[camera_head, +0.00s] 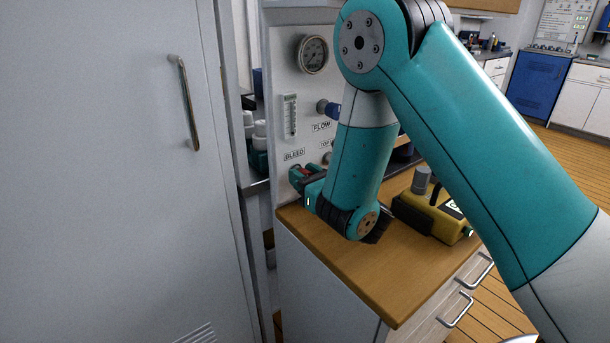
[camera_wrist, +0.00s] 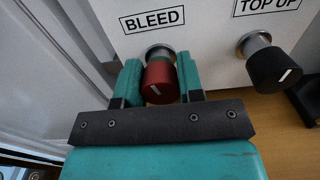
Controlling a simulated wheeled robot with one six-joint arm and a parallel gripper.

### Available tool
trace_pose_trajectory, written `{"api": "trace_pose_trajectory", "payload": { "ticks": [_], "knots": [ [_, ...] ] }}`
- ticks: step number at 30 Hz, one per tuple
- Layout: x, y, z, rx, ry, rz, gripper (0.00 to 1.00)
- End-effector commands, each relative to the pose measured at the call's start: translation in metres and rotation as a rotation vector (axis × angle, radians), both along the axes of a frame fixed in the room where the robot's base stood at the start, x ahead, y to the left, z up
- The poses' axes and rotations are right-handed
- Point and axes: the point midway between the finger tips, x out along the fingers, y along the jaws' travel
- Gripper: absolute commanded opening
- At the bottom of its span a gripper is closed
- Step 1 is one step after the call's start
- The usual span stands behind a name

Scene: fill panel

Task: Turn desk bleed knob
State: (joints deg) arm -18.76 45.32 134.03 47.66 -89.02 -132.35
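The red bleed knob (camera_wrist: 161,84) sits under the BLEED label (camera_wrist: 153,20) on the white panel (camera_wrist: 205,62). A short white mark shows on its front face, tilted. My gripper (camera_wrist: 160,82) has one teal finger on each side of the knob, with no clear gap, so it looks shut on it. In the head view, my gripper (camera_head: 308,178) is at the panel's lower left, below the BLEED label (camera_head: 294,154). A bit of red shows between its fingers; my arm hides part of the panel.
A black TOP UP knob (camera_wrist: 273,66) is right of the bleed knob. A gauge (camera_head: 313,54) and a blue flow knob (camera_head: 329,108) are higher up. A yellow device (camera_head: 432,213) stands on the wooden desktop (camera_head: 395,290). A grey cabinet (camera_head: 110,200) is at left.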

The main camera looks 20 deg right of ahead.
Motion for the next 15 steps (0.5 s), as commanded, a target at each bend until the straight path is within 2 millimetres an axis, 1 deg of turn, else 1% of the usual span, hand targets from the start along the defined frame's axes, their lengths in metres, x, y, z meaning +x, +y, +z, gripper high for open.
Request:
{"api": "trace_pose_trajectory", "payload": {
  "ticks": [5, 12, 15],
  "knots": [
    [0.0001, -0.0002, 0.0001, 0.014, 0.005, 0.0, 0.11],
    [0.0001, -0.001, 0.0001, 0.205, 0.067, 0.0, 0.11],
    [0.0002, -0.0012, 0.0001, 0.256, 0.083, 0.0, 0.11]
  ]
}}
